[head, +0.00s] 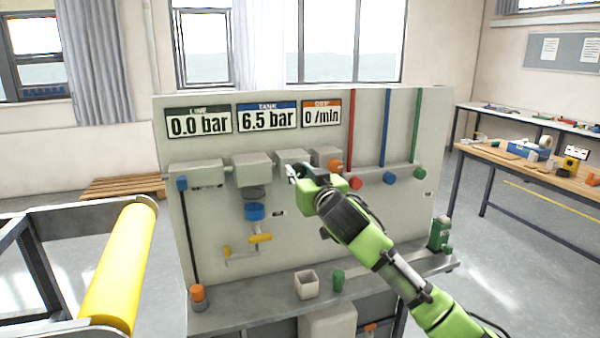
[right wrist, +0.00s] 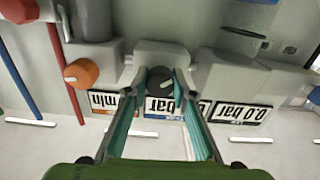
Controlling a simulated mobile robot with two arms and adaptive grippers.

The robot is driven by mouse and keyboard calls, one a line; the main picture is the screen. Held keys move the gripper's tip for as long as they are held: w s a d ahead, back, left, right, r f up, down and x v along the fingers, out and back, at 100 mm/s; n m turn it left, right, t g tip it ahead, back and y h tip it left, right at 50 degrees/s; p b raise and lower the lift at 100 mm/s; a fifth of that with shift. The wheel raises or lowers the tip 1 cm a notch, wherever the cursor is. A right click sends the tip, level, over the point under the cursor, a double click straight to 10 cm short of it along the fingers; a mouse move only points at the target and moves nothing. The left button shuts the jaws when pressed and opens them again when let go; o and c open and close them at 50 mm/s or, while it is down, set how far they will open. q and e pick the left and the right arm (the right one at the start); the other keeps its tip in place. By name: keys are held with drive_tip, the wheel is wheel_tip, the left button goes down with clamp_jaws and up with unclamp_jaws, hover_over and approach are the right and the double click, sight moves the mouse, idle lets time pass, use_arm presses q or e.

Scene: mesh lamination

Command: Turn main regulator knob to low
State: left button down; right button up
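The dark main regulator knob (right wrist: 160,80) sits on a light grey housing in the right wrist view, where the panel appears upside down. My right gripper (right wrist: 162,84) has one finger on each side of this knob, with no clear gap. In the head view my right gripper (head: 296,173) is at the front of the panel's row of grey boxes and hides the knob. The knob's setting cannot be read. The displays show LINE 0.0 bar (head: 199,122), TANK 6.5 bar (head: 267,118) and 0 /min (head: 321,114). My left gripper is not in view.
An orange knob (right wrist: 81,73) is beside the regulator housing. Red (head: 355,183), blue (head: 389,178) and green (head: 420,173) fittings are right of my gripper. A blue-topped filter and yellow valve (head: 260,238) are lower left. A yellow roller (head: 120,265) stands at left.

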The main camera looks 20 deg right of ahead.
drive_tip(key=c, duration=0.3)
drive_tip(key=shift+c, duration=0.2)
